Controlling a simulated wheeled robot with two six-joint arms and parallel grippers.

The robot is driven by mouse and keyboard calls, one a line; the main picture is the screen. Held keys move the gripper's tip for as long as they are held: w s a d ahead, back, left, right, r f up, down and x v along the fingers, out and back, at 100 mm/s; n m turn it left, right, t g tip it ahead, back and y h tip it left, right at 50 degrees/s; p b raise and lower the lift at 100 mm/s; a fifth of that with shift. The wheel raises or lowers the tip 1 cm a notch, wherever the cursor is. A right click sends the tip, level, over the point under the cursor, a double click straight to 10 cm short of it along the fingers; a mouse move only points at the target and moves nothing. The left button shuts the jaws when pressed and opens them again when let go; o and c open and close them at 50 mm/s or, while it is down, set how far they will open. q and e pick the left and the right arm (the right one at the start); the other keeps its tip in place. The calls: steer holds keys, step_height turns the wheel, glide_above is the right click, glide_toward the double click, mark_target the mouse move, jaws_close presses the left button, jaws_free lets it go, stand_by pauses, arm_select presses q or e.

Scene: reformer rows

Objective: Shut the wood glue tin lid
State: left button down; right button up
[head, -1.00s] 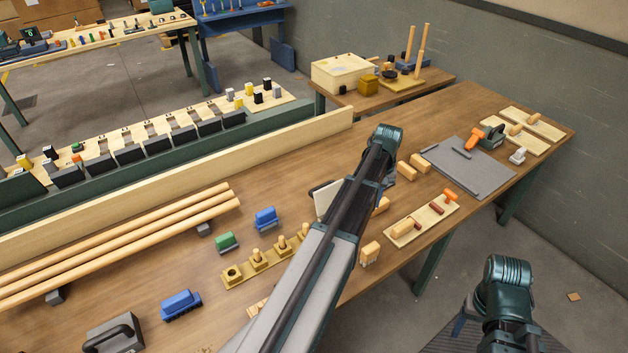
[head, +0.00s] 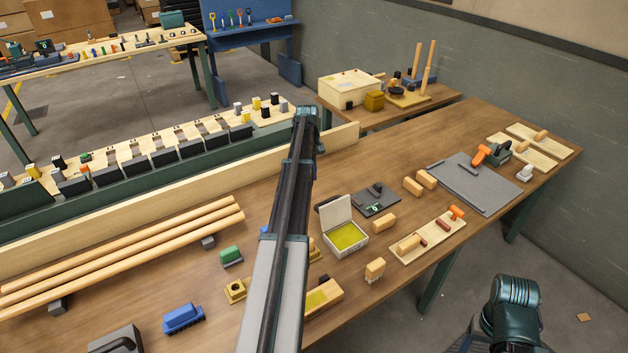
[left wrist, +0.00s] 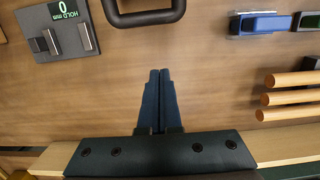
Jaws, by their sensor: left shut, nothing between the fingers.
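The wood glue tin (head: 345,241) is a pale box with yellow inside, standing open on the table in the head view. Its pale lid (head: 336,213) stands up at the far side of the box. My left gripper (left wrist: 160,76) is shut and empty over bare table, apart from the handle. In the head view my own left arm hides it. My right gripper is out of view; only part of that arm shows at the lower right.
A grey gauge with a display (head: 375,200) lies behind the tin. Wooden blocks (head: 385,222) and a pale board (head: 428,236) are to its right. Long dowels (head: 130,245), a green toy wagon (head: 231,256) and a blue one (head: 182,318) lie left. A pale rail (head: 200,184) runs along the back.

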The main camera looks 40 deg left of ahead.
mark_target(331, 210)
arm_select(q)
steer(key=f+b, duration=0.6)
steer(key=d+f+b, duration=0.1)
steer(key=f+b, duration=0.2)
steer(key=shift+s+d+f, duration=0.1)
steer(key=shift+s+f, duration=0.05)
steer(key=shift+f, duration=0.15)
steer(key=d+r+p, duration=0.1)
steer(key=s+d+r+p, duration=0.1)
steer(key=d, duration=0.1)
steer(key=shift+d+r, duration=0.2)
steer(key=shift+s+d+r+y+p, duration=0.1)
steer(key=shift+d+r+y+p, duration=0.25)
steer(key=shift+p, duration=0.25)
steer(key=shift+r+y, duration=0.1)
steer(key=shift+y, duration=0.15)
